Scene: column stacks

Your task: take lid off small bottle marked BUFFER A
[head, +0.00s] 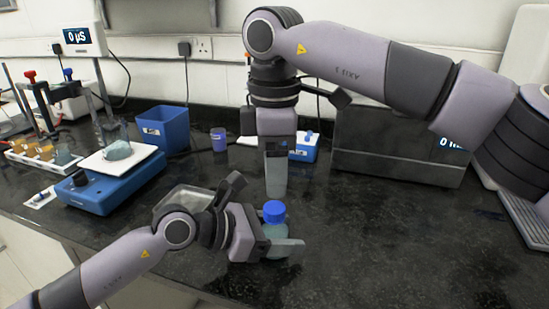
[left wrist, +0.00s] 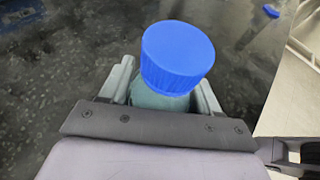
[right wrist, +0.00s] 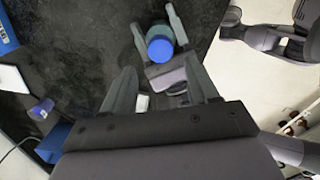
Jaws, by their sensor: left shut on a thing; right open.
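A small bottle (head: 274,236) with a blue lid (head: 274,211) stands upright in the head view. No marking can be read on it. My left gripper (head: 281,249) is shut around the bottle's body, below the lid. The left wrist view shows the lid (left wrist: 178,56) on the bottle (left wrist: 160,98) between the fingers. My right gripper (head: 277,190) points down, open, just behind the bottle in the head view. In the right wrist view, its fingers (right wrist: 160,88) are apart and empty, and the lid (right wrist: 160,48) lies beyond them, not between them.
A blue bin (head: 162,129), a purple cup (head: 218,139) and a dark box with a display (head: 395,145) stand at the back. The black worktop (head: 400,235) is clear at right.

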